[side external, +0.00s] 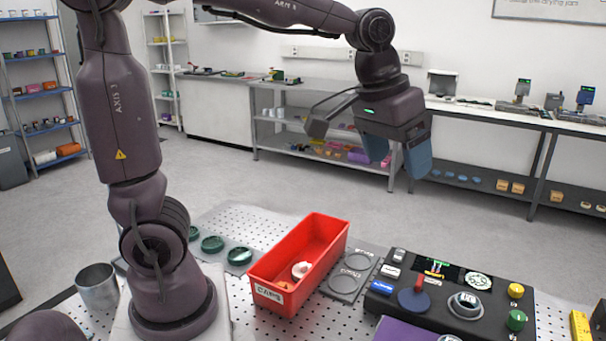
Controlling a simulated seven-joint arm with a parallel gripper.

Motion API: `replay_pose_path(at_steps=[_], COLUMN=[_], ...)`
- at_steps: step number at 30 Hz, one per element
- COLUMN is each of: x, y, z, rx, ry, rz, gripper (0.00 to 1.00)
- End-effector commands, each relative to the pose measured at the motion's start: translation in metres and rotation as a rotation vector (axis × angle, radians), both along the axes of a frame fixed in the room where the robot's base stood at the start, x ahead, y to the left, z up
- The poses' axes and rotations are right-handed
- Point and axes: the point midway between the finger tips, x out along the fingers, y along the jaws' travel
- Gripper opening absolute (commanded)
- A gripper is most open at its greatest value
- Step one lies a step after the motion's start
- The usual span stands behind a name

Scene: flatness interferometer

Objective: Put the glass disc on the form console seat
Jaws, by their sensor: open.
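The black console (386,303) stands on the bench at the lower right, with a small screen, knobs and labels. On its top are a round metallic fitting (466,304) and a dark blue round piece with a red upright part (414,299); I cannot tell for sure which is the seat. I cannot clearly make out the glass disc. A grey plate with two ring outlines (350,273) lies left of the console; whether clear glass sits in the rings I cannot tell. My gripper (397,162) is open and empty, high above the bench, fingers pointing down.
A red bin (268,292) labelled "CAPS" holds a small whitish piece (301,269). Several green round dishes (212,244) and a metal cup (97,287) are to its left. A purple item (398,331) lies in front of the console. Yellow piece (581,326) at right.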

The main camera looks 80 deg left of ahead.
Motion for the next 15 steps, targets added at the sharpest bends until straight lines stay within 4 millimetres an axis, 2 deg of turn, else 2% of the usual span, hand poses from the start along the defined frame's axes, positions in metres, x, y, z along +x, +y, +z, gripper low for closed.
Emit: replay_pose_path(at_steps=[1, 6, 10, 15], x=[-0.025, -0.09, -0.12, -0.135], y=[0.001, 0.002, 0.002, 0.003], z=[0.006, 0.0, -0.011, -0.019], rx=[0.012, 0.059, 0.088, 0.107], ry=[-0.037, -0.12, -0.161, -0.182], rz=[-0.03, -0.125, -0.173, -0.2], gripper=[0.79, 0.79, 0.79, 0.79])
